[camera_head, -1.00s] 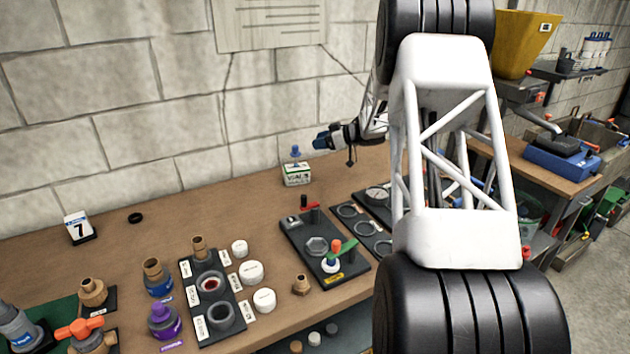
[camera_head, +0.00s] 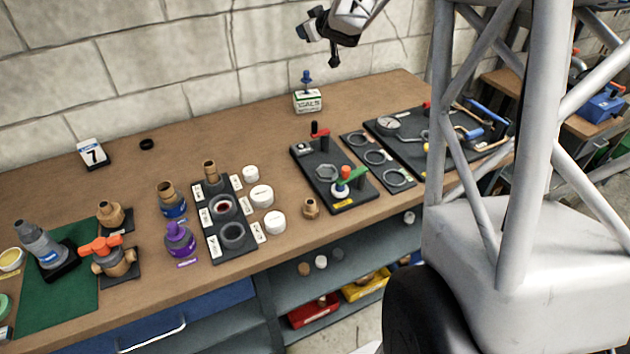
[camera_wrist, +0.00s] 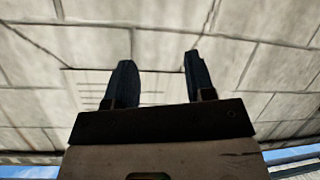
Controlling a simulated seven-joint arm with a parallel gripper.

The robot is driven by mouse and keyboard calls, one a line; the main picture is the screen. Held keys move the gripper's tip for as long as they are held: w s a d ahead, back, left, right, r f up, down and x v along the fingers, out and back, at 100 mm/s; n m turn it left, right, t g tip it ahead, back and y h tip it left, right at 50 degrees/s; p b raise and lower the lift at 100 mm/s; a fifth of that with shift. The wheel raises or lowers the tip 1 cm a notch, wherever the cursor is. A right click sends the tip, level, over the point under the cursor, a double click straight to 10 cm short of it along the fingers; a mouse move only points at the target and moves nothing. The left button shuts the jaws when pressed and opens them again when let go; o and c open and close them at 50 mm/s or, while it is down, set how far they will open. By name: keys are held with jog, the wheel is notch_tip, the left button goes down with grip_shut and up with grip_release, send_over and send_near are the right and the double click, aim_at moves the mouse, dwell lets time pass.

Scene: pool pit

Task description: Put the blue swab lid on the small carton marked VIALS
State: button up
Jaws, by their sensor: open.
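The small white and green carton marked VIALS (camera_head: 308,102) stands at the back of the wooden bench, near the block wall. The blue swab lid (camera_head: 307,77) sits on top of the carton, with its knob upward. My gripper (camera_head: 305,24) is above and a little to the right of the carton, apart from it, near the top edge of the head view. In the wrist view my gripper (camera_wrist: 157,75) has its two dark fingers spread with nothing between them, facing the wall. The carton and lid are not in the wrist view.
A black board with a red-handled valve (camera_head: 338,178) lies in front of the carton. A gauge board (camera_head: 430,130) is to the right. A fittings tray (camera_head: 220,215) and white caps (camera_head: 262,195) are front left. The bench left of the carton is mostly clear.

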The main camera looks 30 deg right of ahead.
jog(key=s+a+f+m+g, duration=0.1)
jog(key=s+a, duration=0.7)
jog(key=s, duration=0.9)
jog(key=s+a+f+m+g, duration=0.2)
jog(key=s+a+g, duration=0.4)
jog(key=s, duration=1.1)
jog(key=s+a+f+m+g+h, duration=0.1)
jog(key=s+a+f+g, duration=0.2)
jog(key=s+a, duration=0.6)
jog(key=s+g, duration=0.1)
jog(key=s, duration=0.7)
jog(key=shift+a+f, duration=0.3)
